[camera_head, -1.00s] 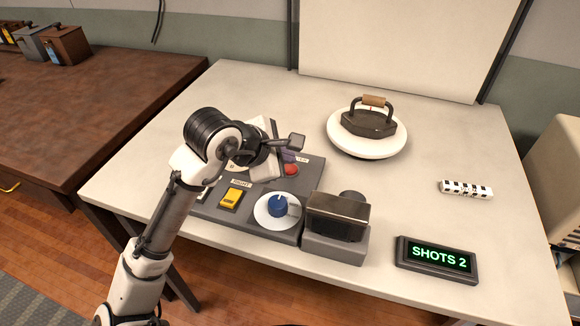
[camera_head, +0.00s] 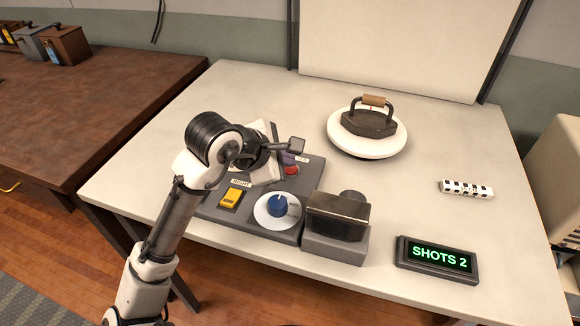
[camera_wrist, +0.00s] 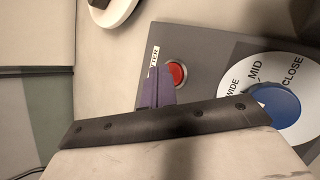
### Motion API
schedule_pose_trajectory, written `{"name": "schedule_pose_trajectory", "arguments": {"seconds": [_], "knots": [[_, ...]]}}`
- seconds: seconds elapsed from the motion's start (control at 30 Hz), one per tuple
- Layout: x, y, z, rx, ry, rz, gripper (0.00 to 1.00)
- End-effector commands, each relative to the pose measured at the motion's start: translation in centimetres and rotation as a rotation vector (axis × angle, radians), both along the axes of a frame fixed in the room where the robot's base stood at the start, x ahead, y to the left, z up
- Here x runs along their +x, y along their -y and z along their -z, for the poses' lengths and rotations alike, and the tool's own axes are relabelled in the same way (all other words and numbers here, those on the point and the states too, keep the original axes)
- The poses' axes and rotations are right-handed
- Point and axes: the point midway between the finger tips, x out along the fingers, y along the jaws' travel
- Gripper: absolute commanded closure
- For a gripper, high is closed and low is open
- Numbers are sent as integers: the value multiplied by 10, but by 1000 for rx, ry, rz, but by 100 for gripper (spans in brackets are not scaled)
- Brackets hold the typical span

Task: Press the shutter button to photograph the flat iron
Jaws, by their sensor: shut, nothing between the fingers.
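A dark flat iron (camera_head: 370,122) with a wooden handle stands upright on a round white stand (camera_head: 368,151). A boxy camera (camera_head: 338,214) sits at the front of the table. The red shutter button (camera_head: 291,171) is on the grey control panel (camera_head: 315,175); it also shows in the wrist view (camera_wrist: 176,73). Its label (camera_wrist: 154,57) is partly hidden, with "TER" readable. My gripper (camera_head: 287,158) is shut and empty, low over the panel. In the wrist view its purple fingertips (camera_wrist: 154,88) are right beside the button; I cannot tell whether they touch it.
A blue dial (camera_head: 278,206) marked WIDE, MID and CLOSE and a yellow switch (camera_head: 233,197) are on the panel. A display (camera_head: 437,260) reads SHOTS 2. A pale backdrop (camera_head: 410,45) stands behind the iron.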

Motion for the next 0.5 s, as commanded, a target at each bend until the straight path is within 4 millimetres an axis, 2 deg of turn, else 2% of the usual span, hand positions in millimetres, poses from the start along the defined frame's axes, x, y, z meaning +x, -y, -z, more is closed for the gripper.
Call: {"name": "schedule_pose_trajectory", "arguments": {"seconds": [0.5], "knots": [[0,0,5,-1,-1,0,100]]}}
